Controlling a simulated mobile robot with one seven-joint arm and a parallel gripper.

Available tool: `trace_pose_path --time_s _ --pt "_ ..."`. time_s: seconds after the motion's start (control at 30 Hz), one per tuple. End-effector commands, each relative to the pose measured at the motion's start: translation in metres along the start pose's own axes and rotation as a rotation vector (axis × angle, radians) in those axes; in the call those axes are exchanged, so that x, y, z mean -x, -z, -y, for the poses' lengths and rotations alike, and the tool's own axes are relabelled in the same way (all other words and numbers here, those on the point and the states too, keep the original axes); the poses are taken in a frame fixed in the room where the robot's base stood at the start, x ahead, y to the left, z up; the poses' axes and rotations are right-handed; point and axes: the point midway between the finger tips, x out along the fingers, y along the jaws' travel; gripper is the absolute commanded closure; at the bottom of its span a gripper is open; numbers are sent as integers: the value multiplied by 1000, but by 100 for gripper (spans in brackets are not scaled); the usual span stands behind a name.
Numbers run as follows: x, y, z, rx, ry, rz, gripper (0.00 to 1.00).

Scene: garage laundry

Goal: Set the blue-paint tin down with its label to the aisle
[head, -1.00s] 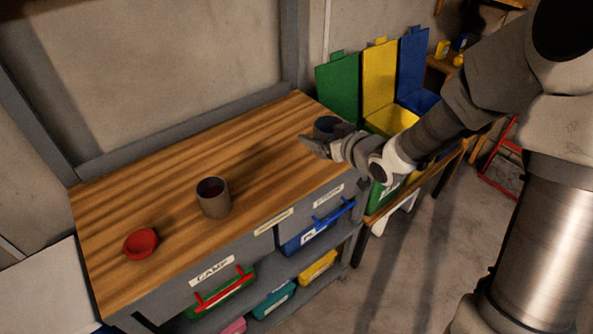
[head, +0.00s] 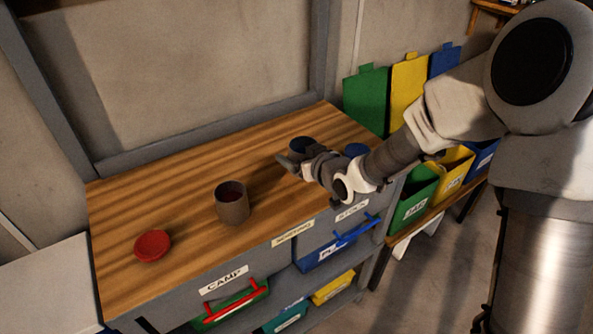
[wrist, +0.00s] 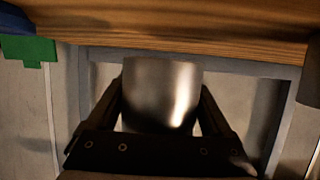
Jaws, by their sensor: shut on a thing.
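My gripper (head: 300,169) is over the right half of the wooden bench, shut on a dark tin (head: 302,145) with a bluish inside. In the wrist view the tin (wrist: 161,92) is a plain grey metallic cylinder between both fingers, with the bench's wood at the top of the picture. No label shows on the visible side of the tin. I cannot tell whether its base touches the bench (head: 180,193). A blue round thing (head: 356,149) lies to the right, partly behind my arm.
A brown tin (head: 232,203) with dark red inside stands left of my gripper, and a red dish or lid (head: 152,245) lies farther left. Green (head: 366,98), yellow and blue bin lids rise beyond the bench's right end. Bare wood lies behind the brown tin.

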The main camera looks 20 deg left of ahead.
Motion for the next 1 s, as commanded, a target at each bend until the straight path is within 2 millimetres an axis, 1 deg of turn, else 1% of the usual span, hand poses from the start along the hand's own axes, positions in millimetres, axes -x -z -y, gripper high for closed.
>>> trace_pose_path --time_s 0.07,0.17,0.3,0.4,0.63,0.8,0.83,0.9,1.0 --pt "-3 -1 2 0 0 -1 81" --pt "-7 -8 3 0 0 1 81" --pt "-14 -29 2 -2 0 3 81" --pt "-18 -38 3 -2 -1 1 81" --pt "-18 -37 2 0 -1 -1 81" --pt "-20 -42 2 0 -1 -1 81" --pt "-20 -41 2 0 -1 0 12" --pt "-19 -41 2 0 -1 0 0" --pt "-19 -41 2 -1 -1 0 0"
